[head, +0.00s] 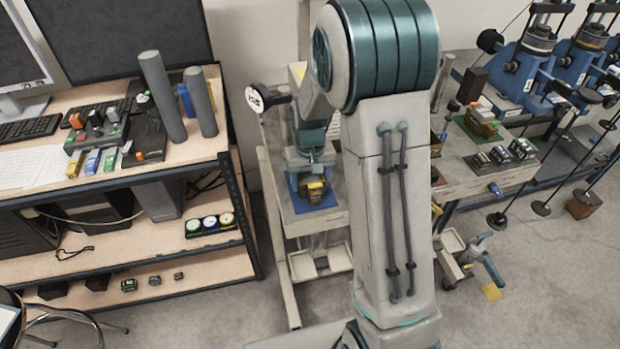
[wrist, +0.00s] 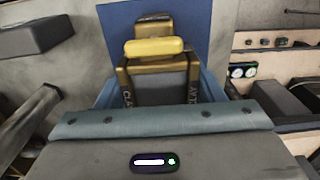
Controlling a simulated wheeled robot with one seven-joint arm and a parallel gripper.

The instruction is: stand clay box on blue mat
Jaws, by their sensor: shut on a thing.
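The clay box (head: 316,189) is dark with gold-yellow trim and shows over the blue mat (head: 331,201) in the head view. In the wrist view the clay box (wrist: 158,90) has a yellow roll-shaped part on top and partly hidden lettering along its sides. The blue mat (wrist: 199,24) spreads behind and beneath it there. My gripper (head: 312,172) is shut on the box, with blue-grey fingers at its left and right sides in the wrist view. The box's underside is hidden, so I cannot tell whether it touches the mat.
A green mat (head: 466,124) with another yellowish object on it lies on the bench to the right. A wooden shelf desk (head: 190,152) with grey cylinders is further left. My arm hides part of the bench.

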